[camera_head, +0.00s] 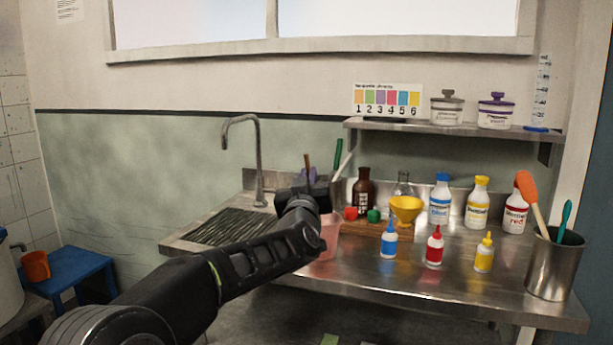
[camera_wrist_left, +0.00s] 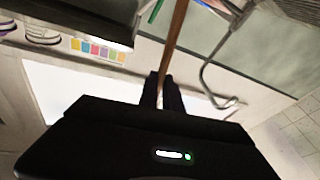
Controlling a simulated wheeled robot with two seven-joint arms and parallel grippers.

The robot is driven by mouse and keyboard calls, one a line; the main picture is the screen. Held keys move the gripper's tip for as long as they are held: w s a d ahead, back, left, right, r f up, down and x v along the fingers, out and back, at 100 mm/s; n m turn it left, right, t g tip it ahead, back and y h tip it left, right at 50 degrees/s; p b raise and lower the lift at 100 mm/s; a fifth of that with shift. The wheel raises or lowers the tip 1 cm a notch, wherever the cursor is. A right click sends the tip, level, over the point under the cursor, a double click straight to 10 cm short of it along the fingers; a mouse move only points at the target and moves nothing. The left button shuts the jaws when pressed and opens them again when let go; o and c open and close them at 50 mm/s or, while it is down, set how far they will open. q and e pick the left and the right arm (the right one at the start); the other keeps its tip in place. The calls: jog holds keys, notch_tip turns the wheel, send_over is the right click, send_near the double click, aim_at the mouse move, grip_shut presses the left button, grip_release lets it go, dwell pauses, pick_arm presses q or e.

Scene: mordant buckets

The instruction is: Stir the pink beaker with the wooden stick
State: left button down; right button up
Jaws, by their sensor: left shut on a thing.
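The pink beaker (camera_head: 329,238) stands on the steel bench, partly hidden behind my left arm. My left gripper (camera_head: 306,188) is above and beside the beaker, mostly covered by my own wrist. The wooden stick (camera_head: 308,160) pokes up above it. In the left wrist view my left gripper (camera_wrist_left: 161,80) is shut on the wooden stick (camera_wrist_left: 176,35), which runs out of the top of the picture. The stick's lower end is hidden, so I cannot tell whether it is inside the beaker. My right gripper is not in view.
Small dropper bottles (camera_head: 389,240) stand in front. A steel pot (camera_head: 554,264) holds tools at right. The tap (camera_head: 259,160) and sink are left.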

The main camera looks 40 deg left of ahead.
pick_arm(q)
notch_tip(320, 180, up, 10)
jog(key=a+p, duration=0.2)
jog(key=p, duration=0.6)
jog(key=shift+s, duration=0.3)
jog(key=shift+r, duration=0.1)
dwell(0.8)
notch_tip(320, 180, up, 11)
jog(key=p, duration=1)
